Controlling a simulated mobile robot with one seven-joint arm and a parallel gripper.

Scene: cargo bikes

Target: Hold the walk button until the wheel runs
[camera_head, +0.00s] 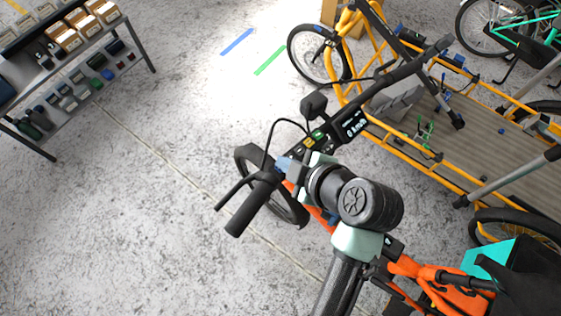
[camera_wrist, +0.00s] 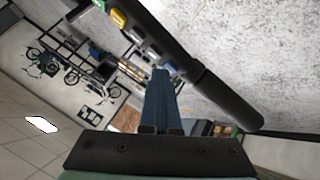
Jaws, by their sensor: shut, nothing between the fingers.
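The handlebar of an orange cargo bike carries a row of control buttons beside its black left grip (camera_head: 250,207). A green button (camera_head: 318,134) and a yellow button (camera_head: 309,143) show in the head view. The wrist view shows the yellow button (camera_wrist: 117,18), grey ones and a blue button (camera_wrist: 170,68); I cannot read which is the walk button. The display (camera_head: 353,127) appears to read 0 km/h. My gripper (camera_wrist: 160,72) is shut and empty, its blue fingertips at the blue end of the row. I cannot tell whether they touch a button.
The orange bike's front wheel (camera_head: 272,187) is below the handlebar, partly hidden by the bar and my arm. A yellow cargo bike (camera_head: 440,160) stands close on the right. A shelf (camera_head: 70,75) is at upper left. The floor left of the handlebar is clear.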

